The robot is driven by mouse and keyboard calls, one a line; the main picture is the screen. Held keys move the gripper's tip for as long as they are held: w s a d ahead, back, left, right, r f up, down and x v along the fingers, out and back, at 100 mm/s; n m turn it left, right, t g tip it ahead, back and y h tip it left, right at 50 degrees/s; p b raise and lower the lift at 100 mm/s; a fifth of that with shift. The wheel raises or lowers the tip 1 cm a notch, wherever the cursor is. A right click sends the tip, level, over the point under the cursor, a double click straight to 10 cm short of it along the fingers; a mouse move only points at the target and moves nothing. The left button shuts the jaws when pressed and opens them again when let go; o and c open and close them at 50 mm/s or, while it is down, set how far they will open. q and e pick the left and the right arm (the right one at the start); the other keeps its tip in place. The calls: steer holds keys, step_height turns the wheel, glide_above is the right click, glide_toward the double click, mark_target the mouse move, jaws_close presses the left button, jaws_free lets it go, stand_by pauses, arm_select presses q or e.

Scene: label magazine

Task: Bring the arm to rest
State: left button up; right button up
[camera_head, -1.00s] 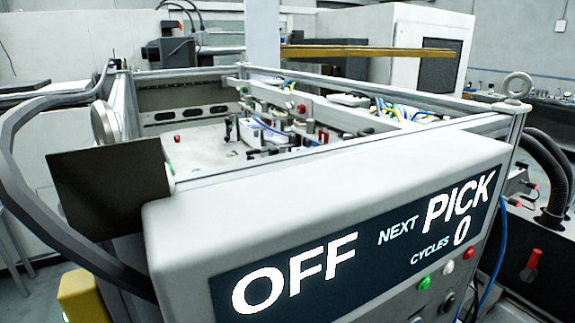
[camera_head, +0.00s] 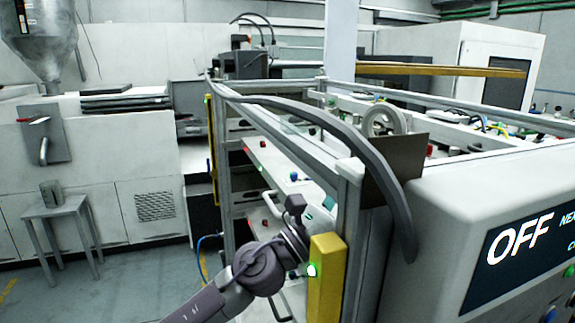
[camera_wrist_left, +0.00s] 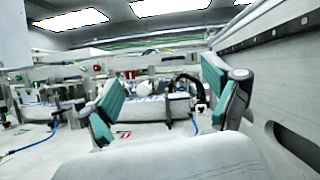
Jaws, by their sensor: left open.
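My left arm (camera_head: 258,268) comes in from the lower left in the head view and reaches through the side opening of the machine frame. Its gripper is mostly hidden there behind the frame post and the yellow upright. In the left wrist view my left gripper (camera_wrist_left: 165,105) is open, its two teal-padded fingers wide apart. I see nothing held between them. The gripper is inside the machine, above a pale deck (camera_wrist_left: 35,150) with fixtures beyond it. My right gripper is in neither view.
The yellow upright (camera_head: 327,278) with a green light stands close beside my arm. A metal post (camera_head: 347,215) and dark curved hose (camera_head: 385,180) are nearby. A display panel (camera_head: 530,250) reads OFF. A stool (camera_head: 62,215) stands on open floor at left.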

arm_select(q)
steer(key=w+a+f+n+t+y, duration=0.3)
steer(key=a+f+n+t+y, duration=0.9)
steer(key=n, duration=1.1)
steer(key=s+a+f+n+g+y, duration=0.4)
steer(key=a+f+n, duration=0.3)
steer(key=f, duration=0.2)
steer(key=s+a+f+n+g+y, duration=0.4)
steer(key=a+f+n, duration=0.25)
steer(key=f, duration=0.35)
steer(key=s+a+f+n+g, duration=0.25)
steer(key=s+f, duration=0.25)
steer(key=s, duration=0.3)
steer(key=s+a+f+n+g, duration=0.25)
steer(key=s+f+g, duration=0.2)
steer(key=s, duration=0.45)
steer(key=s+a+f+n+g, duration=0.25)
steer(key=s+f+n, duration=0.2)
steer(key=s, duration=0.35)
step_height(320, 180, down, 25)
steer(key=m+g, duration=0.1)
steer(key=g, duration=0.1)
steer(key=s+a+f+g+y, duration=0.1)
steer(key=s+a+f, duration=0.1)
steer(key=s+f, duration=1.5)
steer(key=shift+s+a+m, duration=0.15)
steer(key=shift+s+m, duration=0.15)
steer(key=shift+s, duration=0.1)
